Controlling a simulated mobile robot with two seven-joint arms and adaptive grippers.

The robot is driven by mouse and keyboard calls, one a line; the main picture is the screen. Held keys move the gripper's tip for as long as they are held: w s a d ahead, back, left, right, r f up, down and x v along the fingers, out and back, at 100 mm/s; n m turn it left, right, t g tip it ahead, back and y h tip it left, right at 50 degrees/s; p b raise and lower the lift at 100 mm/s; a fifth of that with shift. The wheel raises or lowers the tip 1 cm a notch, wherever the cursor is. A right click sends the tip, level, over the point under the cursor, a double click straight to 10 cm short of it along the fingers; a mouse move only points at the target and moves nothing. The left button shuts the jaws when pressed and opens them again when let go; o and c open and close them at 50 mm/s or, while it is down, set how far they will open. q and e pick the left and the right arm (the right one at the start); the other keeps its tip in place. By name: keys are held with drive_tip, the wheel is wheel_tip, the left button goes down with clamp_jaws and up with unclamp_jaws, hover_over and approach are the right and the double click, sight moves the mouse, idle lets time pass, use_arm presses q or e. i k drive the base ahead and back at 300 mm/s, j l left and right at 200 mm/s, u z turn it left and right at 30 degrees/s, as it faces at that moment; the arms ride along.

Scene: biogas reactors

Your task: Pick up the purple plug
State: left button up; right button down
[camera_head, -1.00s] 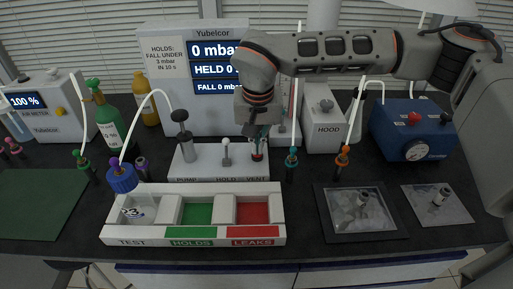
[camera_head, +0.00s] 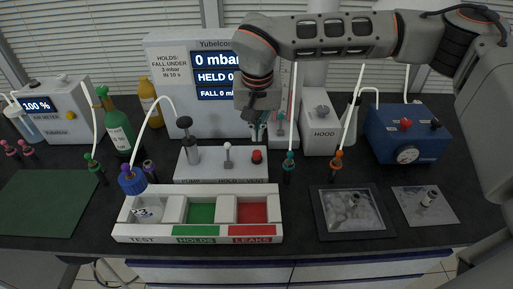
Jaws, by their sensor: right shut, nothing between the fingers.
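A small purple-topped plug (camera_head: 150,169) stands on the dark bench, just right of the blue-capped bottle (camera_head: 133,184). A purple fitting (camera_head: 127,169) sits on the bottle's cap, where a white tube ends. Which of the two is the purple plug I cannot tell for sure. My right gripper (camera_head: 259,133) hangs fingers-down in front of the pressure display, above the red vent knob (camera_head: 257,157). It is shut and empty, well to the right of both purple pieces. My left gripper is not in view.
The bottle stands in the TEST bay of a white tray (camera_head: 122,231) with green and red bays. A pump box (camera_head: 212,172) with a dark-topped pump stands behind it. A green bottle (camera_head: 120,130) is at the left; a green mat (camera_head: 50,200) lies clear.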

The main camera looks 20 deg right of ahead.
sight(126, 167)
drive_tip(key=k, duration=1)
